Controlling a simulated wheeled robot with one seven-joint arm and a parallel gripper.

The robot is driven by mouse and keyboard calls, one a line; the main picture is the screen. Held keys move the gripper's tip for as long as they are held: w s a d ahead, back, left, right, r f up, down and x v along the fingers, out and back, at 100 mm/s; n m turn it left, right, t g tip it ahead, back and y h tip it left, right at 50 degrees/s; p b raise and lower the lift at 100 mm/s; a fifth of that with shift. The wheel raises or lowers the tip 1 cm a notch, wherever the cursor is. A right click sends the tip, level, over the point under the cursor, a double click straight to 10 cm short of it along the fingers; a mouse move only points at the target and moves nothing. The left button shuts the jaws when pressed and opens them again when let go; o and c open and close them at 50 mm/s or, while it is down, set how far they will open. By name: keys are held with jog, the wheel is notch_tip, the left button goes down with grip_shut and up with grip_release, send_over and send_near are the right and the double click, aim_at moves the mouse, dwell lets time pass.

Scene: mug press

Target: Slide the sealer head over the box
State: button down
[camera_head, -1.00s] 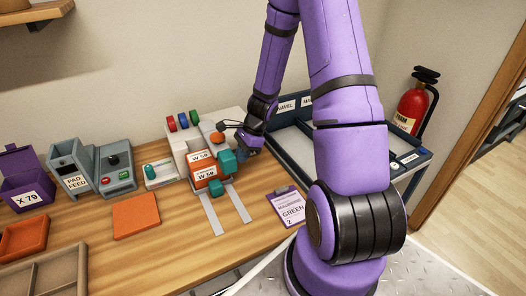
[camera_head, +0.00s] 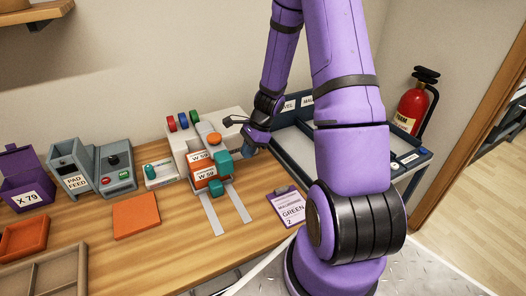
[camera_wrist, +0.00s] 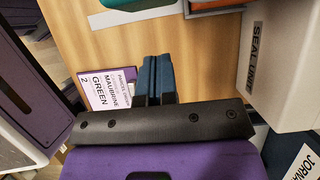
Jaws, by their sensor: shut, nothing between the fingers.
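The cream sealer (camera_head: 232,118) stands against the wall on the wooden table; its side, lettered "SEAL UNIT", shows at the right in the wrist view (camera_wrist: 258,60). The orange box (camera_head: 207,184), labelled W 59, sits at its front by two pale rails. A second W 59 label is just above. A teal block (camera_head: 223,162) is at the upper right of the box; I cannot tell whether it belongs to the sealer head. My gripper (camera_head: 248,152) is shut and empty, just right of the teal block and apart from it. Its blue fingers (camera_wrist: 158,75) point to the table.
A clipboard (camera_head: 288,207) reading GREEN lies right of the rails. A dark blue tray (camera_head: 283,147) is behind my arm. Left are a grey pad feeder (camera_head: 70,165), an orange pad (camera_head: 136,217) and a purple bin (camera_head: 27,180). Table in front of the rails is clear.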

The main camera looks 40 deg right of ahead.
notch_tip(320, 180, up, 8)
dwell(0.8)
jog(key=shift+s, duration=0.1)
dwell(0.4)
